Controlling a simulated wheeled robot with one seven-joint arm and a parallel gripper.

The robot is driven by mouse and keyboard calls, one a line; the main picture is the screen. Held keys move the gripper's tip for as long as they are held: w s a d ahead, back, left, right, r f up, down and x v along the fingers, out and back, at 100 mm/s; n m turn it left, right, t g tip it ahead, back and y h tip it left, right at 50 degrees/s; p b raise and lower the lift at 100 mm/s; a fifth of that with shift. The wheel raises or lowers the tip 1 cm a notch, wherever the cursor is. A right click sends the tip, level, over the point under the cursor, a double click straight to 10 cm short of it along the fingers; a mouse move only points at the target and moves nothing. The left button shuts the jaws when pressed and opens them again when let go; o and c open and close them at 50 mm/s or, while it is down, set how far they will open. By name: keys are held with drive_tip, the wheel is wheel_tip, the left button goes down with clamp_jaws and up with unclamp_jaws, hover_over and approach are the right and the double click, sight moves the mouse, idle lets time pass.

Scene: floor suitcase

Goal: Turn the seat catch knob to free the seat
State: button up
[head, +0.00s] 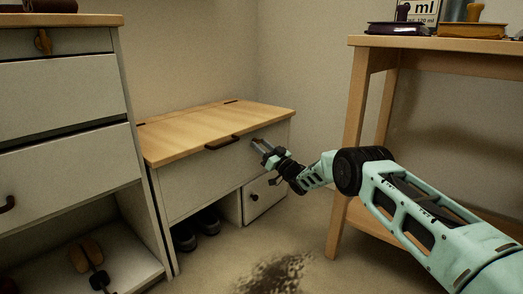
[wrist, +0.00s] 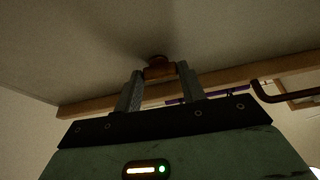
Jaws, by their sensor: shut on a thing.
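The storage bench has a light wood seat (head: 215,128), which lies down flat, with a dark bar handle (head: 221,142) on its front edge. In the wrist view the seat edge (wrist: 95,104) and the handle (wrist: 285,96) also show. The brown seat catch knob (wrist: 158,70) sits on the bench's pale front panel (wrist: 225,40). My gripper (head: 261,147) reaches the front panel from the right, below the seat edge. In the wrist view its two fingers (wrist: 159,80) are on either side of the knob, shut on it. In the head view the gripper mostly hides the knob.
A white drawer cabinet (head: 65,90) stands left of the bench. A wooden table (head: 355,130) stands at right, close to my arm. Shoes (head: 197,229) sit in the bench's open bay, beside a small door (head: 264,195). A dark stain (head: 275,275) marks the open floor.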

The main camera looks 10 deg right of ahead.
drive_tip(key=shift+f+n, duration=0.1)
drive_tip(key=shift+n, duration=0.6)
drive_tip(key=o, duration=1)
drive_tip(key=shift+m, duration=0.3)
